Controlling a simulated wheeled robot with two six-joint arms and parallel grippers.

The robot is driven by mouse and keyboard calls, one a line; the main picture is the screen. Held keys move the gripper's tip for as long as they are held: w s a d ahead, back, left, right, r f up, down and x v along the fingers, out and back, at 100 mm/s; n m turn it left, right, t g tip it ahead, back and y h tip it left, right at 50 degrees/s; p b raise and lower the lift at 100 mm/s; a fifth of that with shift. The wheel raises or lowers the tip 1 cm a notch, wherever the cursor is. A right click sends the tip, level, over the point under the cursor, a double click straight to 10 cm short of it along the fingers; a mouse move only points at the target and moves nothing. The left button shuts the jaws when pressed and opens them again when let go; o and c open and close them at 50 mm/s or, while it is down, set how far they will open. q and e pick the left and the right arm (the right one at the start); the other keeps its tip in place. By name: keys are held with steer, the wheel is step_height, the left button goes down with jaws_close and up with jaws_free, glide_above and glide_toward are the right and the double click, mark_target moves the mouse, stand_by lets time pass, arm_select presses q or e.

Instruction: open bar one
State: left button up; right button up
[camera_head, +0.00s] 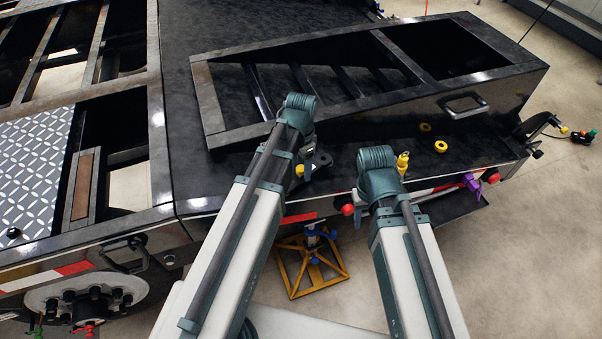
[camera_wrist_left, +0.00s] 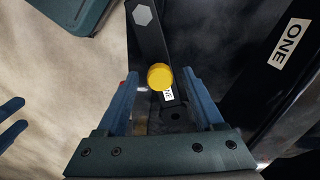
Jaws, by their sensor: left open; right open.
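Bar one is a dark flat bar (camera_wrist_left: 150,38) with a pale hexagonal bolt head and a small white label, partly cut off in the left wrist view. A round yellow knob (camera_wrist_left: 159,76) sits on it. My left gripper (camera_wrist_left: 159,80) is open, with one blue finger on each side of the knob. I cannot tell whether they touch it. In the head view a bit of yellow (camera_head: 299,170) shows beside my left wrist. My right gripper (camera_head: 377,165) is at the trailer edge, its fingers mostly hidden behind its wrist in the head view.
A black panel with a ONE label (camera_wrist_left: 290,42) stands at the right of the wrist view. A black framed ramp (camera_head: 480,75) lies on the trailer deck (camera_head: 250,25). A yellow stand (camera_head: 310,265) is below.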

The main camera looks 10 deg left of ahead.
arm_select(q)
steer(key=shift+f, duration=0.15)
steer(key=shift+c, duration=0.2)
jaws_close()
